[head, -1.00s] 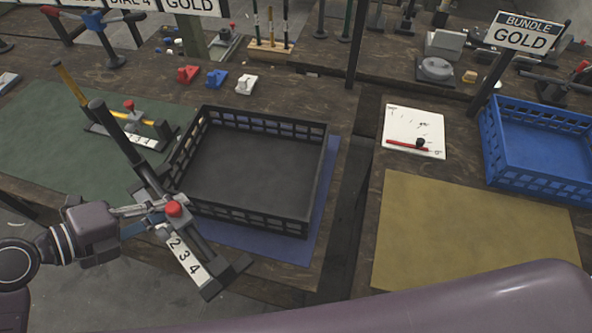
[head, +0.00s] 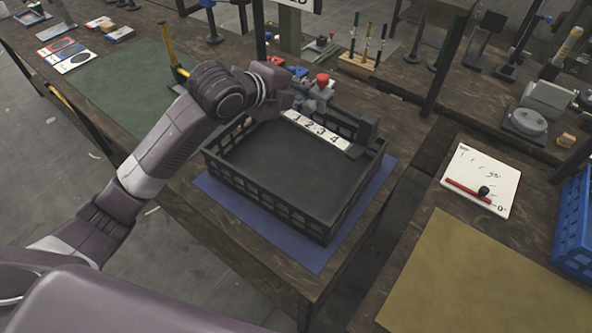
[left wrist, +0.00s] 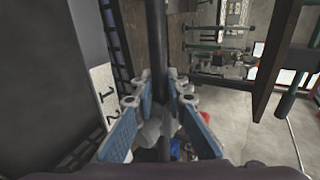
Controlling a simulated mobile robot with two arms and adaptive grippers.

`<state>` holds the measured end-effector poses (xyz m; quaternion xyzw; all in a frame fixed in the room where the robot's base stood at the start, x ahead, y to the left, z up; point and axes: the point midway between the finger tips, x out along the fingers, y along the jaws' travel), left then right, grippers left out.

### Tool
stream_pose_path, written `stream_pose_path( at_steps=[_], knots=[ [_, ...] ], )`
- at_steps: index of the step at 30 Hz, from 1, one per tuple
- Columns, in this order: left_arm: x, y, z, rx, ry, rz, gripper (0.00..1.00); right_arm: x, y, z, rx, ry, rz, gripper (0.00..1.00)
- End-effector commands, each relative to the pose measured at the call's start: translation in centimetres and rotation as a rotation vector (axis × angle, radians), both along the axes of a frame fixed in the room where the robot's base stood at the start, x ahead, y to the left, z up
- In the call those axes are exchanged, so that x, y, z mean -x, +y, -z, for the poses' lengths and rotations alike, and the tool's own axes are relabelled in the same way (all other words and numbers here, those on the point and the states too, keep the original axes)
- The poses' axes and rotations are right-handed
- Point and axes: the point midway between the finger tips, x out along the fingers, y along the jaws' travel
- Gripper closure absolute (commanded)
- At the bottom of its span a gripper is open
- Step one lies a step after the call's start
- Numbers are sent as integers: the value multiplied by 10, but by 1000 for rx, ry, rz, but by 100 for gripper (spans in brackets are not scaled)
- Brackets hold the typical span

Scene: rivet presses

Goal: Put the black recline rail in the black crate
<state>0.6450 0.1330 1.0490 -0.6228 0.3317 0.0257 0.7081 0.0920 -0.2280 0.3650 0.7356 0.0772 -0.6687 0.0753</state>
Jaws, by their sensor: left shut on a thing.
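In the left wrist view, a black bar of the rail (left wrist: 163,80) passes between the blue-padded fingers (left wrist: 161,118), and part of the label shows at left. The crate looks empty on a blue mat. Whether the rail touches the crate's far wall I cannot tell. My right gripper is not in view.
A yellow post (head: 169,48) stands at the green mat (head: 120,80). At right lie a notepad (head: 480,180), a bare yellow mat (head: 470,275) and a blue crate (head: 574,235).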

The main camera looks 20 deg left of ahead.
Motion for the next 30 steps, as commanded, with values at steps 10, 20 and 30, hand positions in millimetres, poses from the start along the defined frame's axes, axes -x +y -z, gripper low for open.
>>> stream_pose_path(
  at_steps=[10, 20, 30],
  knots=[
    [-32, 3, -30, 3, -4, -104, 100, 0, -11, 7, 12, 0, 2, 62],
    [-32, 3, 38, 4, 6, -110, 100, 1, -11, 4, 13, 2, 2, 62],
    [-32, 3, 112, 4, 1, -109, 100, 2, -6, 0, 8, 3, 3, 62]
  ],
)
